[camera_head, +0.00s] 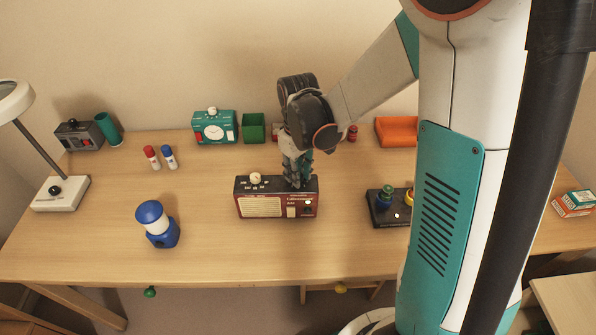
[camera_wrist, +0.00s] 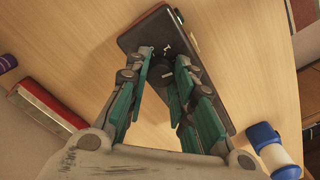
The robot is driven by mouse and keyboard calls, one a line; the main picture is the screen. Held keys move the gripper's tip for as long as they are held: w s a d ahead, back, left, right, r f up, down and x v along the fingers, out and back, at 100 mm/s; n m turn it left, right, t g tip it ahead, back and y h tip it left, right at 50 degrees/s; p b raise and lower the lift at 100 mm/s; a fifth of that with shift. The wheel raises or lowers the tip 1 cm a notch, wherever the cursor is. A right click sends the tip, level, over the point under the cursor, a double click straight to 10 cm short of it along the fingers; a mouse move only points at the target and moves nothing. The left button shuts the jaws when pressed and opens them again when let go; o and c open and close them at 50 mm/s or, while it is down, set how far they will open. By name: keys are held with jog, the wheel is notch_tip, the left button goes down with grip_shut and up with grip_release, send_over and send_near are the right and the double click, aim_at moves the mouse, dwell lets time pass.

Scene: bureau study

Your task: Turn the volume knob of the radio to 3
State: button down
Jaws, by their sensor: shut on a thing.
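The radio (camera_head: 278,206) is a dark red box with a black top and a cream front grille. It stands upright on the desk. A cream knob (camera_head: 256,178) with white marks around it sits on the left of its top. My gripper (camera_head: 300,180) points down at the right part of the top. In the wrist view the black top (camera_wrist: 150,32) lies below my gripper (camera_wrist: 165,80), with the fingers shut on a dark knob (camera_wrist: 163,68). A small white mark shows beside that knob. The fingers hide part of it, and I cannot read its setting.
A blue and white lantern-like object (camera_head: 157,224) stands front left of the radio. A black box with coloured knobs (camera_head: 384,212) stands to the right. A teal timer (camera_head: 214,127), green bin (camera_head: 254,127) and orange tray (camera_head: 396,131) are behind. The desk in front is clear.

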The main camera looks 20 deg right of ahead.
jog(key=m, duration=0.5)
jog(key=shift+m, duration=0.3)
dwell(0.4)
jog(key=c, duration=1.3)
grip_release()
jog(key=shift+c, duration=0.2)
notch_tip(320, 180, up, 12)
